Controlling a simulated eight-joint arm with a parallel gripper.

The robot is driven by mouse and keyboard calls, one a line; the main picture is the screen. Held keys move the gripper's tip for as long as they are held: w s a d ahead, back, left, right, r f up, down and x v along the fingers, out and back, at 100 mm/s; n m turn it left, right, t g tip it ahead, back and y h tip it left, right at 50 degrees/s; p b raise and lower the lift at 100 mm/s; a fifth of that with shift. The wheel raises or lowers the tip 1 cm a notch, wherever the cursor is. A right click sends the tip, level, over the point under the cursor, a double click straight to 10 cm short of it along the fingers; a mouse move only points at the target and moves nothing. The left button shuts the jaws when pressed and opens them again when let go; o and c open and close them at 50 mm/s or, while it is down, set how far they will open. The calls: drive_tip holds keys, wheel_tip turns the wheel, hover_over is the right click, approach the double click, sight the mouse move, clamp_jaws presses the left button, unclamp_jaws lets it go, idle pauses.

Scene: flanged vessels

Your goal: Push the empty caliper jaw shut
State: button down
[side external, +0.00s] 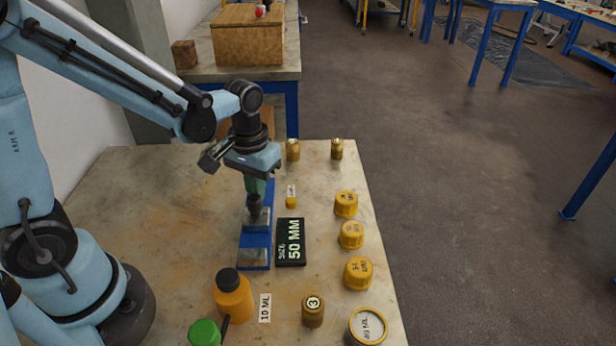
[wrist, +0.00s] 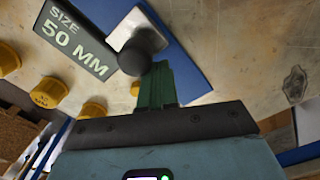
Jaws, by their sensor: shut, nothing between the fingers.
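The caliper (side external: 243,248) is a blue base lying along the table, with pale metal parts and a dark knob (side external: 254,203). In the wrist view its blue base (wrist: 183,52) runs diagonally, with a pale metal block (wrist: 131,27) under the round black knob (wrist: 134,60). My gripper (side external: 256,190) points down at the knob end of the caliper. In the wrist view its green fingers (wrist: 158,72) are shut, empty, and right beside the knob. I cannot tell whether they touch it. The jaw gap is not clear in either view.
Several yellow caps (side external: 351,235) line the right table edge. An orange bottle (side external: 233,297), a green cap (side external: 204,333) and a brass weight (side external: 313,311) are at the near end. Bare table lies to the left.

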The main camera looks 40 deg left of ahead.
sight(253, 200)
drive_tip(key=shift+s+d, duration=1.9)
drive_tip(key=shift+d, duration=0.05)
drive_tip(key=shift+s, duration=0.1)
idle(0.4)
drive_tip(key=shift+w+a, duration=0.6)
drive_tip(key=shift+w, duration=0.05)
drive_tip(key=shift+r, duration=4.5)
drive_tip(key=a+m+t, duration=0.1)
drive_tip(key=t, duration=0.1)
drive_tip(key=m+t, duration=0.1)
drive_tip(key=t, duration=0.1)
drive_tip(key=s+a+r+m+t, duration=0.1)
drive_tip(key=t, duration=0.2)
drive_tip(key=shift+a+r, duration=0.1)
drive_tip(key=shift+a, duration=0.25)
